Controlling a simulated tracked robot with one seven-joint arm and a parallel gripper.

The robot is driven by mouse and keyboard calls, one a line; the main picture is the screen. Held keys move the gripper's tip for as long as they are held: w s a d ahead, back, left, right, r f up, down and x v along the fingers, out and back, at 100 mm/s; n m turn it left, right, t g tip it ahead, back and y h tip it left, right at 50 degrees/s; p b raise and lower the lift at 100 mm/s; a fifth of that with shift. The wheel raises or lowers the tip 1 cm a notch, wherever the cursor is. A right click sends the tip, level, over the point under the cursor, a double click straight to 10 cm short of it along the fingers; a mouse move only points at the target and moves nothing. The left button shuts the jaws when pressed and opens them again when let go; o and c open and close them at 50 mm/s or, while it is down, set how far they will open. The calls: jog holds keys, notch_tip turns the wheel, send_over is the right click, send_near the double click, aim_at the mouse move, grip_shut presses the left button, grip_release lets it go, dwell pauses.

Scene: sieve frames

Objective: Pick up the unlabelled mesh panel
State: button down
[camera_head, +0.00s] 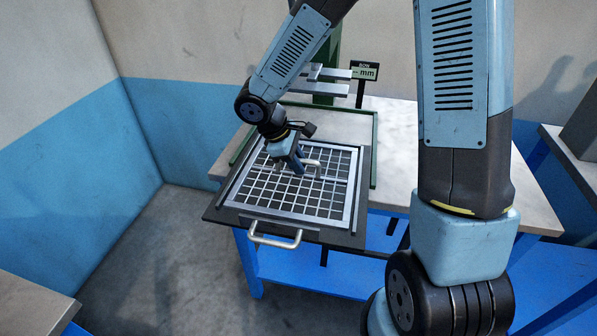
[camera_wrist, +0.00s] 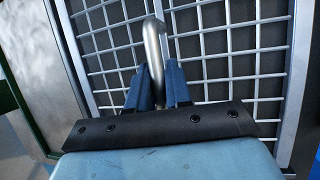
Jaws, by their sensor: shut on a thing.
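The mesh panel (camera_head: 287,214) is a square pale metal frame with a wire grid. It lies flat over a dark sliding tray (camera_head: 215,209); I cannot tell whether there is a small gap under it. No label shows on its visible part. A bent grey bar handle (camera_wrist: 154,52) stands up at its middle. My gripper (camera_head: 299,168) is above the panel's middle, with its blue fingers shut on this handle. In the wrist view my gripper (camera_wrist: 157,88) has one finger on each side of the handle, and the grid (camera_wrist: 105,35) spreads behind.
The tray has a pale front pull handle (camera_head: 275,241) and juts past the front of the grey-topped table (camera_head: 390,160) with blue legs. A green frame (camera_head: 374,150) surrounds the tray's back. Another bench is at right.

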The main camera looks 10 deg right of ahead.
jog(key=shift+r, duration=0.1)
notch_tip(320, 180, up, 10)
jog(key=shift+r, duration=0.1)
dwell(0.5)
